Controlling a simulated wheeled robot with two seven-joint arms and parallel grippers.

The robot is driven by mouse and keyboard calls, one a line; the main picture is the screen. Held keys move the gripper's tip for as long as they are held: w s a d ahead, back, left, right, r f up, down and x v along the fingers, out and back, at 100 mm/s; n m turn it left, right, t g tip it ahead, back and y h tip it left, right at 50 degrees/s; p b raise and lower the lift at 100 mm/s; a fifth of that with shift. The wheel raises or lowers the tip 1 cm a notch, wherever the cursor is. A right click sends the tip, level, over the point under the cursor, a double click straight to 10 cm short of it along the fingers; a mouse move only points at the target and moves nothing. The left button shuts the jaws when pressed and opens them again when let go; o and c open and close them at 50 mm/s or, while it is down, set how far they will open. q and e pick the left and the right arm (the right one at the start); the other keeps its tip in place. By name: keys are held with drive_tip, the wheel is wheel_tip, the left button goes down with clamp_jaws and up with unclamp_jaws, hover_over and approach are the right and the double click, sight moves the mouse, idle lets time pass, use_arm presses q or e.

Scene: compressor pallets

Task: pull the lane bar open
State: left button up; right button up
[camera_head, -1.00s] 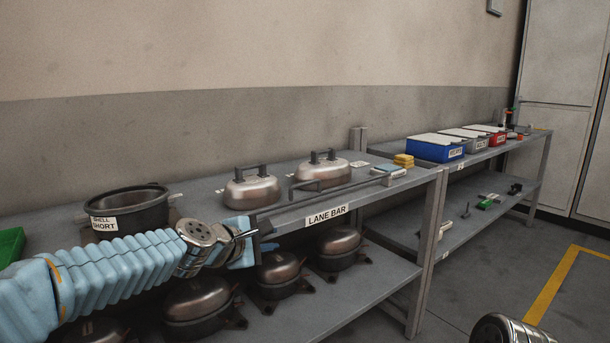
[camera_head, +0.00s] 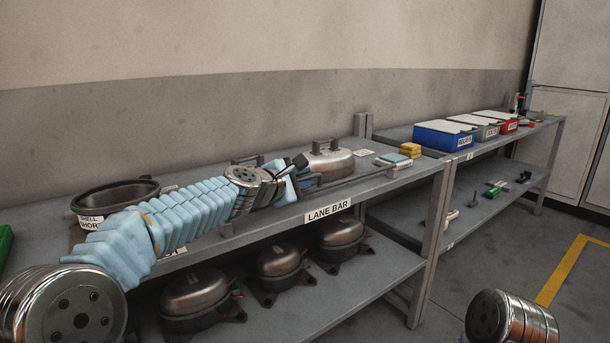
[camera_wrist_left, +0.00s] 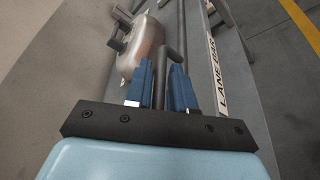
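The lane bar (camera_head: 352,182) is a long thin grey bar along the front of the upper shelf, above the "LANE BAR" label (camera_head: 328,210). Its upright handle (camera_wrist_left: 170,62) shows in the left wrist view. My left gripper (camera_head: 304,174) reaches over the shelf at the bar. In the wrist view its two blue fingers (camera_wrist_left: 163,72) stand apart, one on each side of the handle. I cannot tell whether either finger touches it. In the head view the arm and fingers hide part of the handle. My right gripper is not in view.
A steel compressor (camera_head: 331,162) stands just behind the bar; it also shows in the wrist view (camera_wrist_left: 141,47). A black pot (camera_head: 115,196) is at the left. Yellow blocks (camera_head: 410,150) lie near the shelf's right end.

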use_arm(q)
drive_tip(key=shift+w+d+f, duration=0.1)
drive_tip(key=shift+w+d, duration=0.2)
drive_tip(key=shift+w, duration=0.05)
drive_tip(key=shift+c, duration=0.3)
clamp_jaws()
